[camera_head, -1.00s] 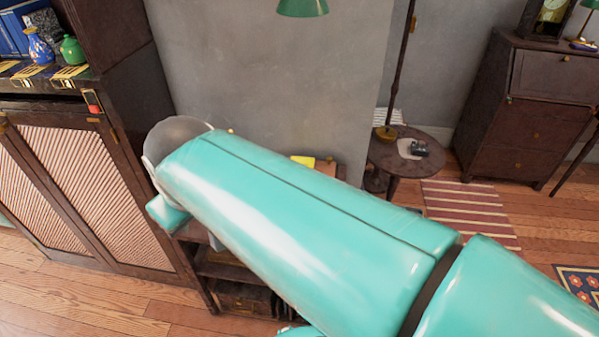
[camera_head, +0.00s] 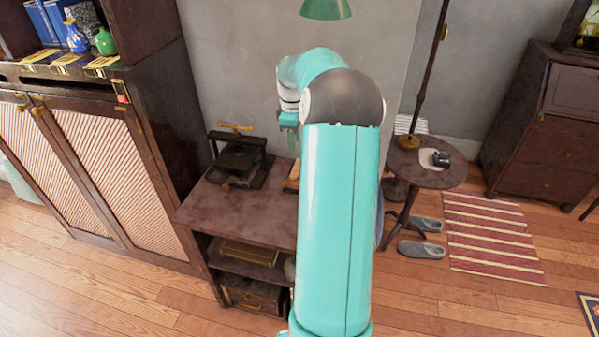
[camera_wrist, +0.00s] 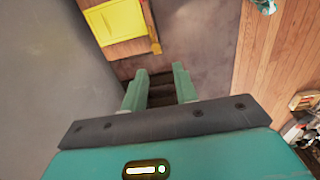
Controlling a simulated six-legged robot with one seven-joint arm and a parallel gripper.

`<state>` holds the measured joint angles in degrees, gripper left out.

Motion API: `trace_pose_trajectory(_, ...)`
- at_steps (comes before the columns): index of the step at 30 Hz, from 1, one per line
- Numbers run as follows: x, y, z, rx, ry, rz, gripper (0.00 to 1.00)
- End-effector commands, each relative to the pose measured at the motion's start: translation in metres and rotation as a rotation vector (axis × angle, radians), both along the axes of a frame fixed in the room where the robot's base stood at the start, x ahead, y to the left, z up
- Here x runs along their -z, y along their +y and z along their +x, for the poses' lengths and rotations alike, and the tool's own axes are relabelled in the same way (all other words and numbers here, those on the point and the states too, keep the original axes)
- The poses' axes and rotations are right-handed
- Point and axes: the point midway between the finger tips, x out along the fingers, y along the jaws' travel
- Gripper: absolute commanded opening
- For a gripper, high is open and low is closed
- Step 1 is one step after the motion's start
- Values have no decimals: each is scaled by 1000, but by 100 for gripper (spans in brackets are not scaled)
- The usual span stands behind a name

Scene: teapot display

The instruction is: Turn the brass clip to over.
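My gripper (camera_wrist: 159,70) is open and empty, with its two green fingers apart in the wrist view. In the head view my gripper (camera_head: 290,130) hangs above the small dark table, near the wall. Beyond the fingertips in the wrist view is a wooden frame (camera_wrist: 121,49) with a yellow panel (camera_wrist: 120,20). A narrow brass-coloured piece (camera_wrist: 155,42) lies along its right edge; it looks like the brass clip, but its exact position is too small to tell. In the head view my arm hides most of that frame.
The dark table (camera_head: 235,212) holds a black press (camera_head: 240,163) with a brass handle (camera_head: 235,127) on its left part. A tall cabinet (camera_head: 150,130) stands left. A round table (camera_head: 428,177) with a lamp pole (camera_head: 428,70) stands right. The grey wall (camera_head: 230,60) is close behind.

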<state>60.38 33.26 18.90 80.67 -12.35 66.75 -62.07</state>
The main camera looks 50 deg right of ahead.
Motion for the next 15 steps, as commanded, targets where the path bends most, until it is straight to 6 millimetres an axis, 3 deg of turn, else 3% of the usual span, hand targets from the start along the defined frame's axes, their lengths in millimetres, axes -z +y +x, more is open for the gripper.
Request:
trace_pose_trajectory(1, 10, -14, -6, -1, 1, 15, 29)
trace_pose_trajectory(5, 21, -30, -13, -11, 2, 28, 29)
trace_pose_trajectory(11, 42, -30, -14, -15, 4, 32, 29)
trace_pose_trajectory(15, 68, -29, -13, -17, 4, 33, 29)
